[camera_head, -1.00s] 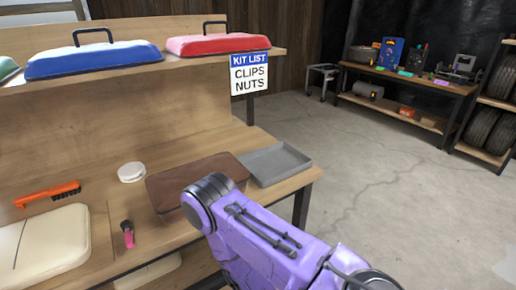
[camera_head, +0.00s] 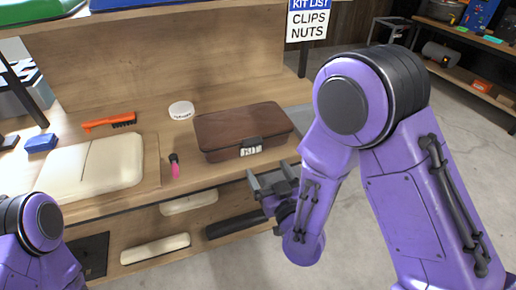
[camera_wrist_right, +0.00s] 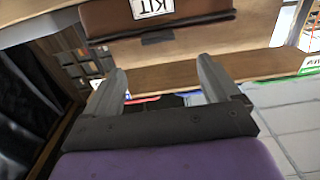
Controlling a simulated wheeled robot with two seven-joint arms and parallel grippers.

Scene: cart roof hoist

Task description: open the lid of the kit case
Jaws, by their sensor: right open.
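The kit case (camera_head: 225,133) is a brown box with its lid down, lying on the wooden bench. Its front carries a dark latch or handle and a white label (camera_head: 251,151). My right gripper (camera_head: 270,180) is open and empty, in front of and a little below the case's right front, apart from it. In the right wrist view the case (camera_wrist_right: 195,9) shows at the top with its KIT label, beyond the two open fingers (camera_wrist_right: 163,80). My left arm shows at lower left in the head view, but its gripper is out of view.
The bench also holds a white round tub (camera_head: 181,110), a pink-and-black item (camera_head: 174,167), an orange brush (camera_head: 108,122), a cream case (camera_head: 95,167) and a blue block (camera_head: 41,142). A lower shelf holds cream items (camera_head: 155,249) and a dark bar (camera_head: 236,223).

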